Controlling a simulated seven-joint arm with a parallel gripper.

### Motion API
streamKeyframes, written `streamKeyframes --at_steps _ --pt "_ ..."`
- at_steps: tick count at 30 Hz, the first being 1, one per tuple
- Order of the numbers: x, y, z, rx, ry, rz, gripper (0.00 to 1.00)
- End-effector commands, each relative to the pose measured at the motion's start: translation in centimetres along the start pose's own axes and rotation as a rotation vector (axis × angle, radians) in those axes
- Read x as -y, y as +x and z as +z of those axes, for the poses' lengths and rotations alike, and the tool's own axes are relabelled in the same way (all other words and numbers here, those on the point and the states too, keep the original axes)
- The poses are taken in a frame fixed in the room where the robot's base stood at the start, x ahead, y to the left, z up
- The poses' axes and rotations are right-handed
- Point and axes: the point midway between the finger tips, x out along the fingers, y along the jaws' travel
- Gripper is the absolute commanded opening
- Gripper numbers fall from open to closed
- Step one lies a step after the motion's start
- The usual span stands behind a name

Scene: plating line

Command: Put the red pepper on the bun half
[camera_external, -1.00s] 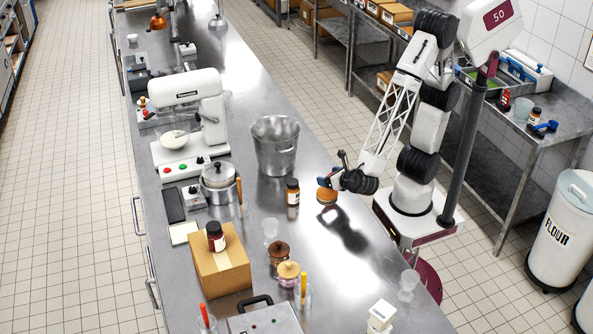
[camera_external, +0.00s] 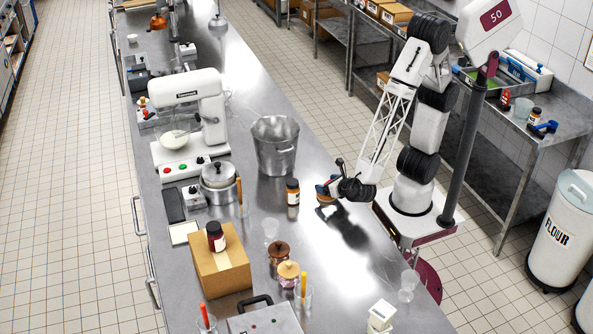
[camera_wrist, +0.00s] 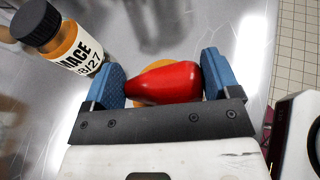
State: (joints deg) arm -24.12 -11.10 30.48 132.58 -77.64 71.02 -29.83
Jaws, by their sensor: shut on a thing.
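A glossy red pepper (camera_wrist: 168,83) lies between the two blue finger pads of my gripper (camera_wrist: 162,84) in the wrist view. The gripper is shut on it. The orange-brown bun half (camera_wrist: 150,67) shows partly behind the pepper, which hides most of it. In the outside view my gripper (camera_external: 325,189) is over the bun half (camera_external: 326,199) near the right edge of the steel counter. I cannot tell whether the pepper touches the bun half.
A brown jar with a dark lid and white label (camera_wrist: 70,45) stands close to the left finger; it also shows in the outside view (camera_external: 292,191). A metal pot (camera_external: 275,150) stands farther back. The counter (camera_external: 345,265) is clear in front of the gripper.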

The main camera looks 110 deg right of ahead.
Motion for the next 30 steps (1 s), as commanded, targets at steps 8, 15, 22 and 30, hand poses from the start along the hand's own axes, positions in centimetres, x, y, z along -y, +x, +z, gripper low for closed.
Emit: streamKeyframes --at_steps 8,15,22,30 --pt "-0.01 0.02 -0.06 0.0 0.0 0.0 0.59" --pt "-0.01 0.09 -0.23 0.0 0.001 0.0 1.0" --pt "-0.01 0.08 -0.21 0.0 0.001 0.0 1.0" --pt "-0.03 -0.47 0.05 0.0 0.001 0.001 1.0"
